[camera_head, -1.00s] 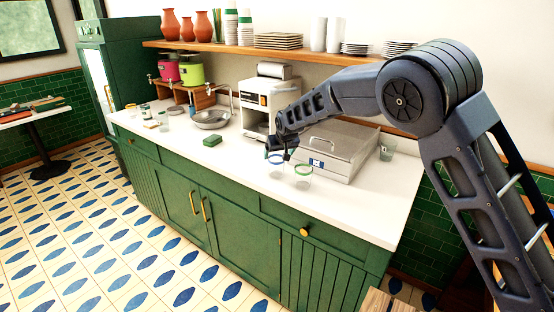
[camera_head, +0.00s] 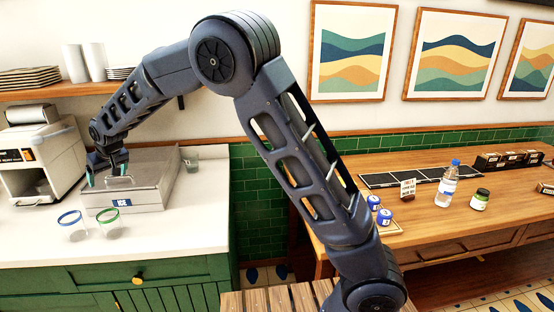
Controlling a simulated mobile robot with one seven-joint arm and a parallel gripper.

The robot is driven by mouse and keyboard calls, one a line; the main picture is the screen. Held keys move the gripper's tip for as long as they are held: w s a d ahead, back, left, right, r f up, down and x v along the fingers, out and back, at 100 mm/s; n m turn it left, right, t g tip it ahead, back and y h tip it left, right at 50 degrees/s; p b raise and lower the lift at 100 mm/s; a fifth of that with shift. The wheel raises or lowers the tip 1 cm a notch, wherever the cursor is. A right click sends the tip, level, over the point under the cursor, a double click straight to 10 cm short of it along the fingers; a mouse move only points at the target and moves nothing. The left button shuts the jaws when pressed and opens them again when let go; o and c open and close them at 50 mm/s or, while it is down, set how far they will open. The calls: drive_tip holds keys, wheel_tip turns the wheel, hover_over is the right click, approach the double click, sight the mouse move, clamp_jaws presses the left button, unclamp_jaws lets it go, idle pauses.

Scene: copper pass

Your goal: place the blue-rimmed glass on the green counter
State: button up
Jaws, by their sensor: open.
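The blue-rimmed glass (camera_head: 71,226) stands on the white top of the green counter (camera_head: 40,250) at the left. A green-rimmed glass (camera_head: 108,222) stands just to its right. My gripper (camera_head: 106,176) is open and empty, above and behind the two glasses, in front of the steel ice box's lid as seen here. It is apart from the blue-rimmed glass.
The steel ice box (camera_head: 150,192) stands behind the glasses, with a clear cup (camera_head: 191,163) beside it. A white machine (camera_head: 45,160) stands at the left. A wooden table (camera_head: 420,240) at the right holds a bottle (camera_head: 447,185) and jars. The counter's right front is clear.

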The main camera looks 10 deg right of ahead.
drive_tip(key=w+d+r+m, duration=0.1)
drive_tip(key=w+d+r, duration=0.2)
drive_tip(key=d, duration=0.5)
drive_tip(key=w+d+r+m, duration=0.1)
drive_tip(key=w+d+r, duration=0.15)
drive_tip(key=d, duration=0.55)
drive_tip(key=w+d+r+m, duration=0.1)
drive_tip(key=w+d+r, duration=0.15)
drive_tip(key=d, duration=0.55)
drive_tip(key=s+d+r+m+h, duration=0.1)
drive_tip(key=s+d+r, duration=0.2)
drive_tip(key=d, duration=0.9)
drive_tip(key=s+d+r+m+h, duration=0.1)
drive_tip(key=s+d+r, duration=0.1)
drive_tip(key=d, duration=1.1)
drive_tip(key=s+d+f+m+h, duration=0.1)
drive_tip(key=s+d+f+m, duration=0.1)
drive_tip(key=s+d, duration=0.9)
drive_tip(key=s+d+f+m+h, duration=0.1)
drive_tip(key=s+d+f+m, duration=0.1)
drive_tip(key=s+d, duration=0.9)
drive_tip(key=shift+s+t+h, duration=0.15)
drive_tip(key=shift+t+h, duration=0.15)
drive_tip(key=shift+h, duration=0.1)
